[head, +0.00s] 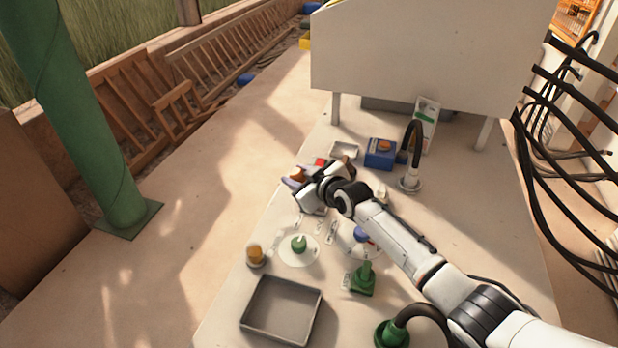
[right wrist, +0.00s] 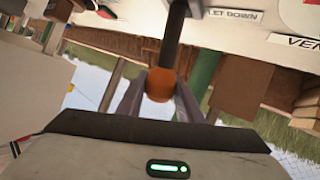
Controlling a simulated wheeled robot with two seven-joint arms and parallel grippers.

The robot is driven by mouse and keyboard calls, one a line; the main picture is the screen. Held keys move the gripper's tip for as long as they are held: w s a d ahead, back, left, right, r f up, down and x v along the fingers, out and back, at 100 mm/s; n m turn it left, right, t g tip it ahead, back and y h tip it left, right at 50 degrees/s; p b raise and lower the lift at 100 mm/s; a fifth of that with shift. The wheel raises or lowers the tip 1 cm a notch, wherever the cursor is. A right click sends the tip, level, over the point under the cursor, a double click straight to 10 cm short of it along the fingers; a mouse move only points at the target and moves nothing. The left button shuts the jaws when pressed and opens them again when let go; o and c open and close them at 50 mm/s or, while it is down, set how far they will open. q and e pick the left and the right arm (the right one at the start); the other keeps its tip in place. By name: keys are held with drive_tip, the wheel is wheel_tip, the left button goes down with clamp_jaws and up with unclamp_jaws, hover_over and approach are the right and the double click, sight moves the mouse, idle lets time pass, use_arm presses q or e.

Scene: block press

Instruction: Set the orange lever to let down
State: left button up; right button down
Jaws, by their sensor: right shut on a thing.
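The orange lever's round knob (right wrist: 159,84) sits between the fingertips of my right gripper (right wrist: 160,95) in the right wrist view, with its dark shaft (right wrist: 172,35) running up to the panel. My right gripper is shut on this knob. A label reading "LET DOWN" (right wrist: 234,15) lies to the right of the shaft. In the head view my right gripper (head: 293,180) reaches over the white bench and mostly hides the lever. My left gripper is not in view.
A grey tray (head: 282,309), an amber knob (head: 255,255), a green knob (head: 299,244) and a green fixture (head: 363,279) stand on the bench nearer me. A blue box with an orange button (head: 380,153) and a black hose (head: 414,140) stand farther back. Floor to the left is open.

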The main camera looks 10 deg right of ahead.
drive_tip(key=shift+a+f, duration=0.15)
drive_tip(key=shift+a, duration=0.2)
drive_tip(key=c, duration=1.3)
unclamp_jaws()
drive_tip(key=shift+d, duration=0.15)
drive_tip(key=shift+s+d+r, duration=0.2)
drive_tip(key=shift+s+r, duration=0.05)
drive_tip(key=shift+s, duration=0.2)
drive_tip(key=p+v, duration=0.2)
drive_tip(key=v, duration=0.7)
drive_tip(key=shift+s+a, duration=0.1)
drive_tip(key=shift+a, duration=0.05)
